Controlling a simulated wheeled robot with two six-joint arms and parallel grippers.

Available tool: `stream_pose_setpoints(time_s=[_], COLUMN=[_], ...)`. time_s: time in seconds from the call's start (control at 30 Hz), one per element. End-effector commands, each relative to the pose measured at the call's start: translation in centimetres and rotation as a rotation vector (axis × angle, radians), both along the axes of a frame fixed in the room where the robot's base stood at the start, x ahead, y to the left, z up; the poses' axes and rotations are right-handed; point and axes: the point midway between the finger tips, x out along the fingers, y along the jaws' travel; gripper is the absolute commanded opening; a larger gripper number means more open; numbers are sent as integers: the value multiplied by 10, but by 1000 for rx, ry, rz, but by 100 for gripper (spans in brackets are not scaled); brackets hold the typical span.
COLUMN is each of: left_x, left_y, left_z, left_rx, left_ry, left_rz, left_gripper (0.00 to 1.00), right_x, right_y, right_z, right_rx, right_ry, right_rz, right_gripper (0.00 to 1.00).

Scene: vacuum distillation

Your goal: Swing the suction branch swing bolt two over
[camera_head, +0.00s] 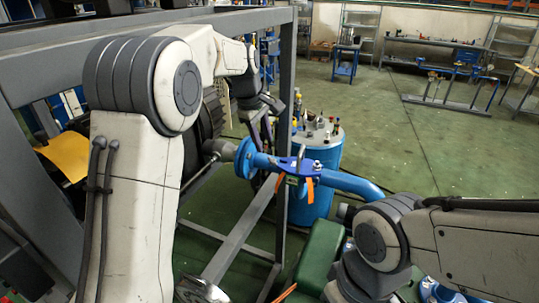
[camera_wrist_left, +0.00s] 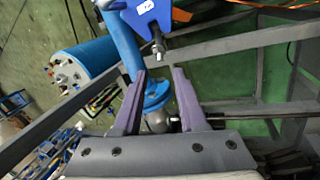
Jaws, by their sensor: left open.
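The suction branch is a blue pipe (camera_head: 345,181) with a round blue flange (camera_head: 246,158) at its left end. A blue clamp-like fitting (camera_head: 285,163) sits on it, with small metal bolts (camera_head: 317,166) and orange tags (camera_head: 310,190). I cannot tell which bolt is swing bolt two. My left gripper (camera_head: 264,132) is just above and behind the pipe, near the flange. In the left wrist view its purple fingers (camera_wrist_left: 160,72) are apart and empty. A bolt end (camera_wrist_left: 158,43) on the blue fitting (camera_wrist_left: 146,12) shows just beyond the fingertips. My right gripper's fingers are not visible.
A grey steel frame (camera_head: 286,90) stands close beside my left arm. A blue drum (camera_head: 319,185) with small items on top stands behind the pipe. A green box-like body (camera_head: 318,258) lies below. Open green floor (camera_head: 450,150) extends to the right.

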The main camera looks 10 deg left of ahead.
Motion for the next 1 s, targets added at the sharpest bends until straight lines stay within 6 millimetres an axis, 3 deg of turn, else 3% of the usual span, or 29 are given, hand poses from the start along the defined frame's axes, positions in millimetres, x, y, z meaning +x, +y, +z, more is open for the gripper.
stream_pose_setpoints(time_s=[0.4,0.83,0.87,0.93,0.97,1.0], left_x=[19,23,22,23,22,22], left_y=[-10,-12,-12,-11,-12,-11], left_z=[-66,-79,-79,-79,-79,-79], left_rx=[-1,1,1,1,1,1], left_ry=[4,-1,-1,-1,-1,-1], left_rz=[-4,-5,-4,-4,-4,-4], left_gripper=[42,42,34,7,0,0], right_x=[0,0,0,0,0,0], right_y=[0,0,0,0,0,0], right_z=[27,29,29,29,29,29], right_rx=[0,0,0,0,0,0], right_ry=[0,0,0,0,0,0], right_rz=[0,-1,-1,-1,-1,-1], right_gripper=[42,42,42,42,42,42])
